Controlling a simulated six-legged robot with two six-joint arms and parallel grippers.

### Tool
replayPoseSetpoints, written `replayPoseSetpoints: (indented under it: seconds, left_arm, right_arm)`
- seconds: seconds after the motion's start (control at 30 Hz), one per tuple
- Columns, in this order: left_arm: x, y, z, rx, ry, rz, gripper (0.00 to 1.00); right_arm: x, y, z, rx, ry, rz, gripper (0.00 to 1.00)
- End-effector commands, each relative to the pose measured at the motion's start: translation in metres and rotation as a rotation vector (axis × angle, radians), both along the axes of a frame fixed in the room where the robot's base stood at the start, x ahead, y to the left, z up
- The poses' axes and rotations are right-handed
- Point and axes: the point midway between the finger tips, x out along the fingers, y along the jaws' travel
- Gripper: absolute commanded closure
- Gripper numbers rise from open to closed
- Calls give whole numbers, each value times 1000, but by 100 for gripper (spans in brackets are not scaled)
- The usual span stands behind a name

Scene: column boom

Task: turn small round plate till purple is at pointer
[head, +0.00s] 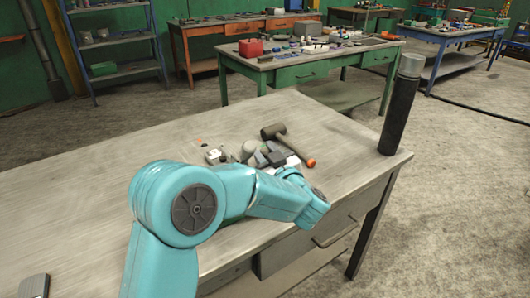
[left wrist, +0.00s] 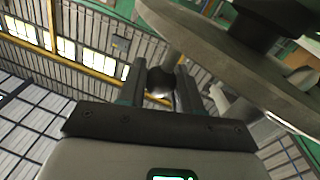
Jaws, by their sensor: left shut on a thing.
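In the left wrist view, a grey round plate (left wrist: 225,55) fills the upper right, seen edge-on from close by. A short stem at its left edge carries a dark round knob (left wrist: 161,84). My left gripper (left wrist: 161,68) is shut on this knob, one finger on each side. No purple mark and no pointer can be made out. In the head view my teal left arm reaches over the bench, and its gripper (head: 273,157) is small and dark among grey parts, partly hidden by the arm. My right gripper is not in view.
The workbench (head: 100,190) holds a mallet (head: 283,140) with an orange handle end just behind the gripper. A tall black cylinder (head: 399,110) with a grey top stands at the right corner. The bench's left side is mostly clear. Other benches stand farther back.

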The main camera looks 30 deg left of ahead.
Motion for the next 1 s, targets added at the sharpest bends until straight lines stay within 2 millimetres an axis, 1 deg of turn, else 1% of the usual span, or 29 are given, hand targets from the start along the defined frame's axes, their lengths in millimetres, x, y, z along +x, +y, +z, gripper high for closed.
replayPoseSetpoints:
  seconds: [0.47, 0.5, 0.53, 0.57, 0.87, 0.97, 1.0]
  left_arm:
    - [0, 1, 2, 1, -3, -36, 100]
    - [0, 1, 2, 1, -3, -36, 57]
    - [0, 1, 2, 1, -3, -36, 47]
    - [0, 1, 1, 1, -3, -36, 43]
    - [-1, -1, 1, 0, -2, -37, 43]
    - [-5, -9, 1, 1, -2, -39, 43]
    - [-9, -15, 1, 1, -2, -40, 43]
  right_arm:
    - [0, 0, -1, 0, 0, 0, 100]
    - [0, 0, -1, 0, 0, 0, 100]
    - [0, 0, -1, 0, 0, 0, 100]
    - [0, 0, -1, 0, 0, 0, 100]
    - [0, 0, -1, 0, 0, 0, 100]
    - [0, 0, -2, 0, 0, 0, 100]
    - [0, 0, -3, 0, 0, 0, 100]
